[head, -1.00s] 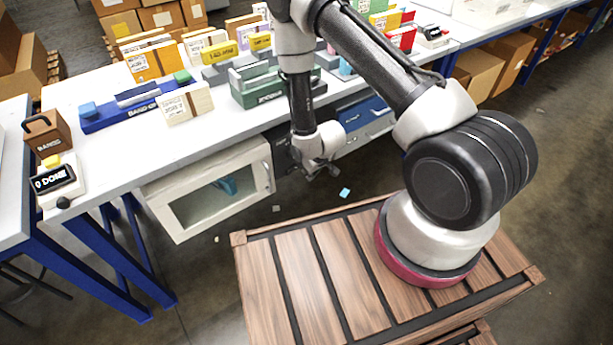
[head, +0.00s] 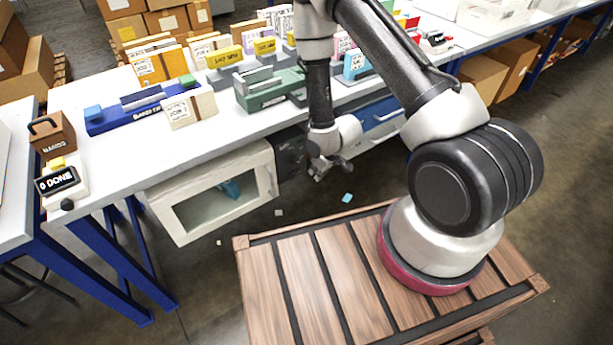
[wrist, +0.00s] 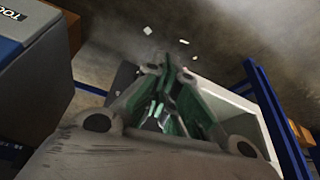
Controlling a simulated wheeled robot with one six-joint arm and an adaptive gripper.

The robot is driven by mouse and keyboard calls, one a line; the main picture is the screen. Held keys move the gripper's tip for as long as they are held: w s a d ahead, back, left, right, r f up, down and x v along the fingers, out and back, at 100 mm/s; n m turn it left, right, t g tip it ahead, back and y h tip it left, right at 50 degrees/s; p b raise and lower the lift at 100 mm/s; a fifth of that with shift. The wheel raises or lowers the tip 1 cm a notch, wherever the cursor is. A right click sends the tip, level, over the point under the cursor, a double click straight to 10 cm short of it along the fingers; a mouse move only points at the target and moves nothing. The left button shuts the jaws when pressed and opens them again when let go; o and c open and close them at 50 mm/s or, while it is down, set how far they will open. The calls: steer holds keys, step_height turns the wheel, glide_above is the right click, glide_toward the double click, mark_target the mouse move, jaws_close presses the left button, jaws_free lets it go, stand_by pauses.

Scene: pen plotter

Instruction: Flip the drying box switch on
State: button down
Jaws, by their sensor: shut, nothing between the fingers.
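The drying box is a white box with a glass front window (head: 262,172), hung under the workbench in the head view. A blue item shows dimly behind the glass. A dark panel (head: 291,153) adjoins the box's right side; I cannot make out a switch on it. My gripper (head: 318,174) is in front of and to the right of this panel, apart from the box door. In the wrist view my gripper (wrist: 157,62) has its fingertips together and empty. A white box edge (wrist: 225,92) shows behind the right finger there.
A blue-fronted drawer unit (head: 380,112) stands under the bench to the right, close to my arm; a grey-and-blue cabinet (wrist: 42,52) fills the wrist view's left. The bench top (head: 130,155) above holds books and tools. Small scraps (head: 347,197) lie on the floor.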

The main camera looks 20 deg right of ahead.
mark_target(295, 174)
steer(key=shift+f, duration=0.1)
steer(key=w+a+f, duration=0.4)
steer(key=w+f, duration=0.2)
steer(key=f, duration=0.3)
steer(key=shift+w, duration=0.35)
steer(key=m, duration=0.1)
steer(key=a+m+h, duration=0.1)
steer(key=shift+w+a+m, duration=0.2)
steer(key=shift+w+m, duration=0.1)
steer(key=shift+w, duration=0.05)
